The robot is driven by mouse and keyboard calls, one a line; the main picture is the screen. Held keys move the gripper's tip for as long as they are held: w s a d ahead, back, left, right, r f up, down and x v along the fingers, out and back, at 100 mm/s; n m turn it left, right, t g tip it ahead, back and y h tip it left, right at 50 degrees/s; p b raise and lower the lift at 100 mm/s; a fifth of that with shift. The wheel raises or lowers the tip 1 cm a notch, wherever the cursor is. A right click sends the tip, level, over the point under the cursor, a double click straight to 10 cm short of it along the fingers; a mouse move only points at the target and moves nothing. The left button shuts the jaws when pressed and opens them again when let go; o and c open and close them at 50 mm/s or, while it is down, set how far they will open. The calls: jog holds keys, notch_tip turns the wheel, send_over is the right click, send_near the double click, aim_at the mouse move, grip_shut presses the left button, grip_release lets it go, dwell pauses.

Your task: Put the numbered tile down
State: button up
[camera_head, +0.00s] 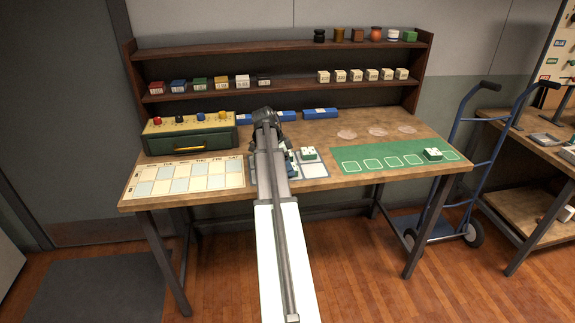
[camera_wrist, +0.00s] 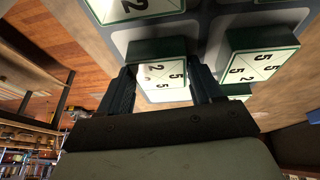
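In the wrist view my gripper (camera_wrist: 163,92) has one finger on each side of a numbered tile (camera_wrist: 165,75), white-faced with a green edge and showing 5s and a 2. The fingers appear closed against its sides. The tile is at the grey tray (camera_wrist: 205,22); I cannot tell whether it touches it. Another tile with 5s and a 2 (camera_wrist: 255,68) lies to the right, and one more (camera_wrist: 132,8) at the top edge. In the head view my arm hides most of the gripper and held tile; the tray (camera_head: 316,171) shows beside it, with a tile (camera_head: 308,153) at its back.
A green mat (camera_head: 375,167) with outlined squares lies right, one tile (camera_head: 432,154) on it. A calendar-like board (camera_head: 180,180) and a green box with knobs (camera_head: 190,140) stand left. Blue blocks (camera_head: 320,112) and pinkish discs (camera_head: 378,131) lie behind. Shelves (camera_head: 290,90) rise at the back.

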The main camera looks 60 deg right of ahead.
jog(key=o, duration=0.4)
jog(key=shift+r, duration=0.1)
jog(key=v, duration=1.2)
